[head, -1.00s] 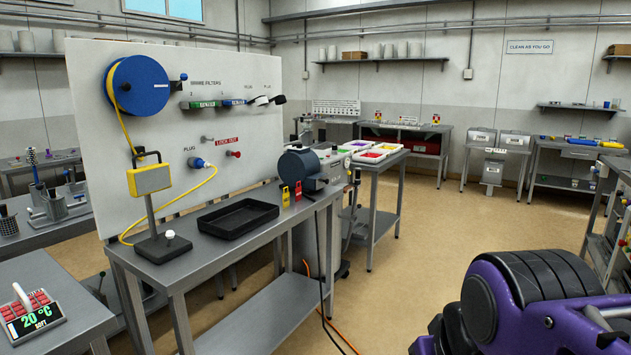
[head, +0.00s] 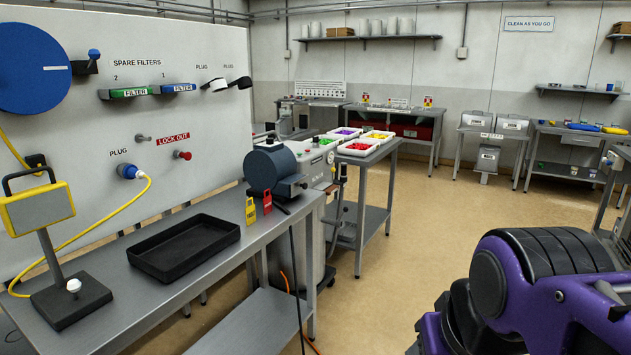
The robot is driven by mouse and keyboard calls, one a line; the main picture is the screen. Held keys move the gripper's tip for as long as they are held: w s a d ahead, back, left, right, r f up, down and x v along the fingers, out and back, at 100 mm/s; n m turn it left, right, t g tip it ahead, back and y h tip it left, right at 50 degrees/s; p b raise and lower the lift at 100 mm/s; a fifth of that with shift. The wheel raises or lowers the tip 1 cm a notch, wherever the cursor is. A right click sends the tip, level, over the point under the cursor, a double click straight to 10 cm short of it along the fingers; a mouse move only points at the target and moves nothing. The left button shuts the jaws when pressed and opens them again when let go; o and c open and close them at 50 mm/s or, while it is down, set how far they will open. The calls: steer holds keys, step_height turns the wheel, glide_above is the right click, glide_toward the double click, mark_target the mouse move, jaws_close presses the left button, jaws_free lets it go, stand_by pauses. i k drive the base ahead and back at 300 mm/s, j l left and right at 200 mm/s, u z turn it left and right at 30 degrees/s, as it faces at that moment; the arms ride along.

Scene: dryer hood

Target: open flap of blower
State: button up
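The blower (head: 270,167) is a dark blue-grey drum-shaped unit at the far right end of the grey workbench in the head view. A grey part (head: 292,185) juts from its right side; I cannot tell whether this is the flap or whether it is open. My purple and black arm shows at the lower right, well apart from the blower. My gripper is not in view.
A black tray (head: 185,248) and a yellow lamp on a stand (head: 38,207) occupy the workbench (head: 215,268). A white panel (head: 110,50) stands behind it. A dark cable hangs off the bench front. The tan floor (head: 400,225) at centre right is clear.

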mark_target(297, 187)
steer(key=i+l+z, duration=0.15)
steer(key=i, duration=1.05)
steer(key=j, duration=0.1)
